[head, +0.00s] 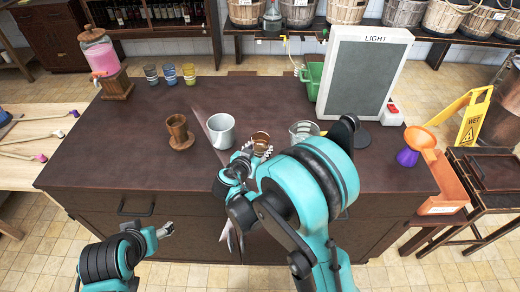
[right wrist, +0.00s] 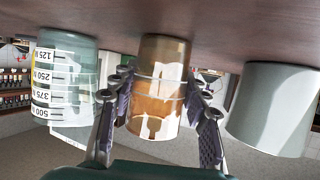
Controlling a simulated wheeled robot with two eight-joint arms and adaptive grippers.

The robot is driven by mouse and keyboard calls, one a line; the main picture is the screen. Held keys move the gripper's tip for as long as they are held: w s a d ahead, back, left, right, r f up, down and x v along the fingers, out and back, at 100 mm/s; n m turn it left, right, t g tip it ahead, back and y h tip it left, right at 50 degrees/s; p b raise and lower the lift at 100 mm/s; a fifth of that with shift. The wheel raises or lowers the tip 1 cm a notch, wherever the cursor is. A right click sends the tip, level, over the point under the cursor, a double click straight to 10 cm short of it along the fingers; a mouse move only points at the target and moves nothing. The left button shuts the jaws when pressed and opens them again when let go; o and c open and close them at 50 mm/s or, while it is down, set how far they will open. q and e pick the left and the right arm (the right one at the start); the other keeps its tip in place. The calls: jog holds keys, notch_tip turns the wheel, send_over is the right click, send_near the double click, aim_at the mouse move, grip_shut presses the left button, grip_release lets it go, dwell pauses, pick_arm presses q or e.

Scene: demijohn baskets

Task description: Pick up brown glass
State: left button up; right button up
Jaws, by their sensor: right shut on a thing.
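The brown glass (head: 261,137) is at the front middle of the dark worktop. In the right wrist view, which is upside down, the amber see-through glass (right wrist: 160,105) sits between my right gripper's fingers (right wrist: 160,76). My right gripper (head: 259,149) is shut on it, one finger on each side. The glass is upright, on the worktop or very slightly above it; I cannot tell which. My right arm hides part of the area in the head view. My left gripper (head: 165,230) is low in front of the counter, away from the glass; its jaw opening is unclear.
A grey-white mug (head: 221,130) stands left of the glass, and a clear measuring cup (head: 303,130) stands to its right. A wooden mug (head: 179,132) is further left. A light panel (head: 362,75) stands at the right back. The worktop's left front (head: 100,165) is clear.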

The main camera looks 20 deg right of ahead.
aim_at(263, 136)
jog(key=shift+r, duration=0.1)
jog(key=shift+r+p, duration=0.45)
jog(key=shift+r, duration=0.3)
notch_tip(263, 136, up, 3)
jog(key=shift+f+p, duration=0.1)
jog(key=shift+p, duration=0.65)
jog(key=s+d+r+p, duration=0.3)
jog(key=s+d+r, duration=0.3)
jog(key=s, duration=0.3)
jog(key=shift+d+r+p, duration=0.2)
jog(key=shift+d+p, duration=0.2)
jog(key=shift+d, duration=0.2)
